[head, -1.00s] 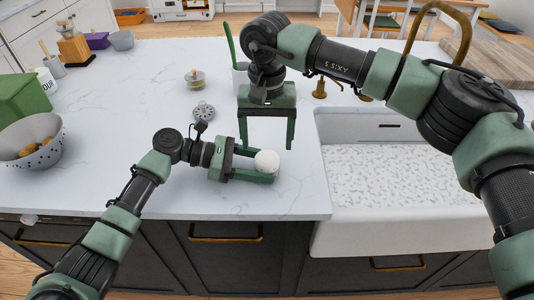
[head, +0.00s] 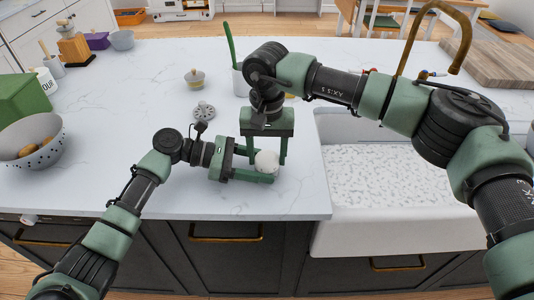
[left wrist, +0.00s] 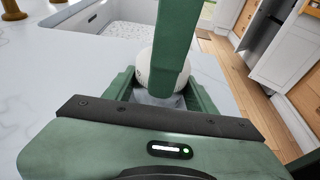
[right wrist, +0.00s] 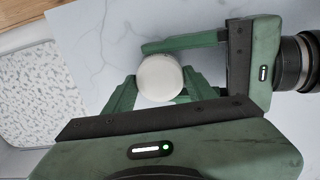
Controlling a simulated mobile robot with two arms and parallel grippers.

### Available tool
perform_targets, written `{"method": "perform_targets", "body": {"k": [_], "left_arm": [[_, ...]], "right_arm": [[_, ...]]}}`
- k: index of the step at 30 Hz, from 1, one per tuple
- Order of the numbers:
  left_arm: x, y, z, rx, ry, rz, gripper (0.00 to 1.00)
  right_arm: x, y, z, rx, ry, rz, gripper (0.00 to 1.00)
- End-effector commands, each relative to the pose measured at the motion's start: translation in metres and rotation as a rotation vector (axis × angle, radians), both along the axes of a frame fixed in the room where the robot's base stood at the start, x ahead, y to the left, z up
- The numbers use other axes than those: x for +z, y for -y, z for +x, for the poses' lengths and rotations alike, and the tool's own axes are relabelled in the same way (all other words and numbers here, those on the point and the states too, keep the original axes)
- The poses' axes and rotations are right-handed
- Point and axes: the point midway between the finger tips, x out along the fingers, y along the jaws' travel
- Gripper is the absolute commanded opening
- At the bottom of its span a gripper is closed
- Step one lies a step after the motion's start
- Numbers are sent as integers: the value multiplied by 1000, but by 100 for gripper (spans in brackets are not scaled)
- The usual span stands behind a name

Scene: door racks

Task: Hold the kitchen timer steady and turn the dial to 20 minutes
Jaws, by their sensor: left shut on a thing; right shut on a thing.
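The kitchen timer (head: 267,161) is a small white round thing on the counter near its front edge, left of the sink. My left gripper (head: 266,175) lies low over the counter and is shut on the timer from the left. My right gripper (head: 268,158) points down from above and is shut on the timer's upper part. The timer's white top shows between the fingers in the right wrist view (right wrist: 159,78). In the left wrist view the timer (left wrist: 150,68) is partly hidden by a green finger of my right gripper. I cannot read any minute marks.
The white sink (head: 400,235) is just right of the timer. A grey colander (head: 50,160) stands at the left. A round metal thing (head: 204,111), a small lidded pot (head: 194,78) and a utensil crock (head: 240,82) stand behind. The counter left of the timer is mostly clear.

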Motion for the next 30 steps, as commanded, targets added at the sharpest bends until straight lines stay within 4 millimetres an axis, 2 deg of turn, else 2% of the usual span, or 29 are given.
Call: {"method": "perform_targets", "body": {"k": [10,20,21,23,30], "left_arm": [[0,0,0,1,0,0,34],[0,0,0,1,0,0,33],[0,0,0,1,-1,0,33],[0,0,0,1,-1,0,33],[0,0,0,0,0,0,33]], "right_arm": [[1,0,0,-250,1,0,15],[1,0,0,-279,1,0,15],[1,0,0,-278,1,0,61],[1,0,0,-278,1,0,78],[1,0,0,-277,1,0,78]]}}
